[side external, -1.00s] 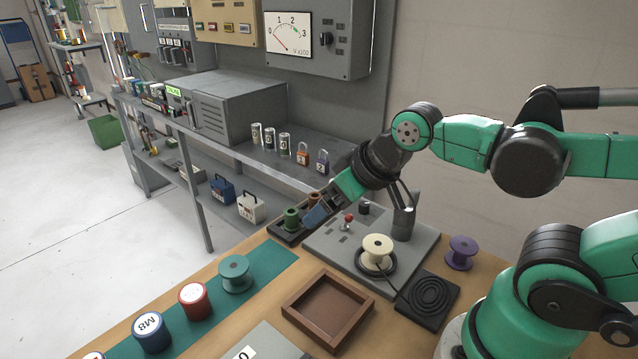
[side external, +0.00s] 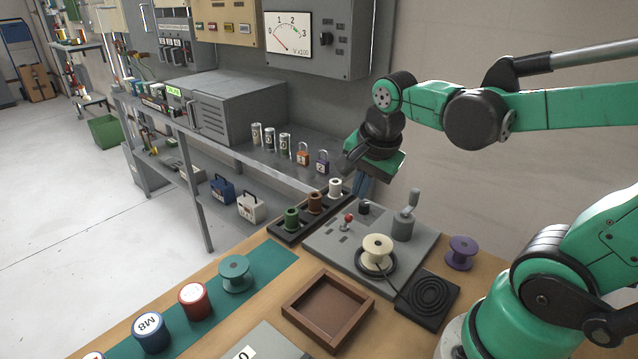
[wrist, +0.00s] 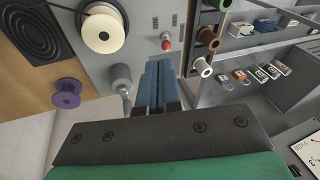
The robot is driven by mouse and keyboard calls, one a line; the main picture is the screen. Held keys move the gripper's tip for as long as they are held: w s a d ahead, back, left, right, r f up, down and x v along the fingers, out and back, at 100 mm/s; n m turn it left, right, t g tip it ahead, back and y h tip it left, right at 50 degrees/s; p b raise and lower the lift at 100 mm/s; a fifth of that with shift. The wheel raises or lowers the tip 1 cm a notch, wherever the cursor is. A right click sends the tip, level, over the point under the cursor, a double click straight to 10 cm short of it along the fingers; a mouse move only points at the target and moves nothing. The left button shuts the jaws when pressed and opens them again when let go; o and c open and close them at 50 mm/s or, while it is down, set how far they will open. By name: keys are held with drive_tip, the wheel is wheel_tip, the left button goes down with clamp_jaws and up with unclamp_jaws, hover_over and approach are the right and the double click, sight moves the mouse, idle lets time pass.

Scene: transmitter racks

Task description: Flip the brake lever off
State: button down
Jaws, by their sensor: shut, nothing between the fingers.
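A grey panel (side external: 330,243) on the bench carries a small toggle lever with a red knob (side external: 348,219), a short black knob (side external: 364,208), and a grey cylinder (side external: 403,227) with an upright grey handle (side external: 413,198). No label shows which one is the brake lever. My gripper (side external: 362,186) is shut and empty, pointing down near the back edge of the panel. In the wrist view its blue fingers (wrist: 160,68) lie together, between the grey cylinder (wrist: 121,77) and the red knob (wrist: 166,44). The fingertips look apart from both; the black knob is not visible there.
A cream spool (side external: 377,247) sits at the panel's front. A rack (side external: 322,214) of green, brown and white spools stands left of the panel. A purple spool (side external: 461,247), a black coil pad (side external: 428,298) and an empty brown tray (side external: 328,308) surround it. Padlocks (side external: 322,162) stand on the shelf behind.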

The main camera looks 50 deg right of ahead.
sight(361, 230)
drive_tip(key=d+m+g, duration=0.1)
drive_tip(key=m, duration=0.3)
drive_tip(key=d+m+g, duration=0.1)
drive_tip(key=d+m, duration=0.1)
drive_tip(key=m, duration=0.2)
drive_tip(key=s+d+m+g, duration=0.1)
drive_tip(key=d+m, duration=0.1)
drive_tip(key=m, duration=0.2)
drive_tip(key=shift+f+m, duration=0.3)
drive_tip(key=shift+f, duration=0.05)
drive_tip(key=f, duration=0.3)
drive_tip(key=d+f, duration=0.1)
drive_tip(key=f, duration=0.2)
drive_tip(key=d+f, duration=0.1)
drive_tip(key=f, duration=0.2)
drive_tip(key=shift+w+f, duration=0.1)
drive_tip(key=shift+w, duration=0.1)
drive_tip(key=shift+w+f, duration=0.1)
drive_tip(key=shift+f, duration=0.25)
drive_tip(key=shift+w+a+r+h, duration=0.15)
drive_tip(key=shift+w+a+r, duration=0.15)
drive_tip(key=shift+w+a, duration=0.35)
drive_tip(key=shift+w+a+r+h, duration=0.15)
drive_tip(key=shift+w+a+r, duration=0.1)
drive_tip(key=shift+w+a, duration=0.4)
